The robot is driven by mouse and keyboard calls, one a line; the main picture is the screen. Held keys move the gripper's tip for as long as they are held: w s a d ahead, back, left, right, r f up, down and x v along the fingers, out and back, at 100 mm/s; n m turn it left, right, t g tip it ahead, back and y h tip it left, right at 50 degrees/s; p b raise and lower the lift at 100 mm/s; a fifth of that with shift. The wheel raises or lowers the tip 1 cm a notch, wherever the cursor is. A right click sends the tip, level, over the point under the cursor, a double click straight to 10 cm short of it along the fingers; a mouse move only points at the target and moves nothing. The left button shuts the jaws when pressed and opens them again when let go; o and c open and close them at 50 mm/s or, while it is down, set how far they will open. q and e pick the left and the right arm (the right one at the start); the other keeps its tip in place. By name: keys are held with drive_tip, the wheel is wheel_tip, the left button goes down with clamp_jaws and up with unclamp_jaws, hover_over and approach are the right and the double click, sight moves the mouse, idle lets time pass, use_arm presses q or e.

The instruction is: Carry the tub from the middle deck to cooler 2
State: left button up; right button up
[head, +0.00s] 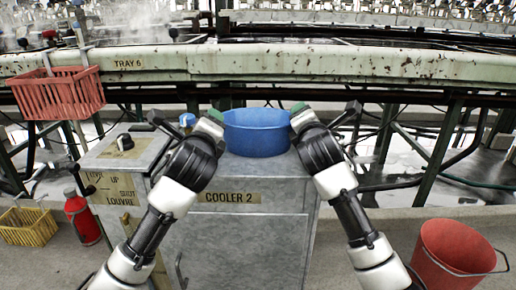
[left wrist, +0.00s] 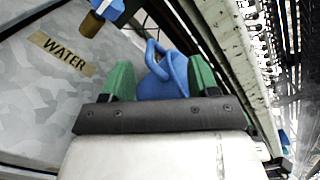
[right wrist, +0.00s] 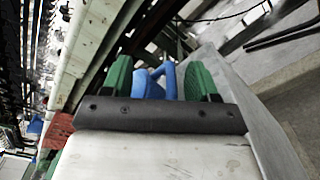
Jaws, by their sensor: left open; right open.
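The blue tub (head: 256,134) stands upright on the grey top of cooler 2 (head: 257,230), behind its label. My left gripper (head: 214,118) is at the tub's left side, and my right gripper (head: 298,110) is at its right side. In the left wrist view the tub's looped handle (left wrist: 154,52) shows between the open green fingers. In the right wrist view the other handle (right wrist: 170,78) shows between the open green fingers. Whether any finger touches a handle cannot be told. The tub's inside is mostly hidden.
A louvre box (head: 122,155) adjoins the cooler's left side. The rusty tray 6 rail (head: 300,62) runs behind, with a red basket (head: 58,95) hanging on it.

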use_arm(q)
drive_tip(key=s, duration=0.7)
drive_tip(key=shift+s, duration=0.15)
use_arm(e)
drive_tip(key=s, duration=1.2)
drive_tip(key=shift+d, duration=0.1)
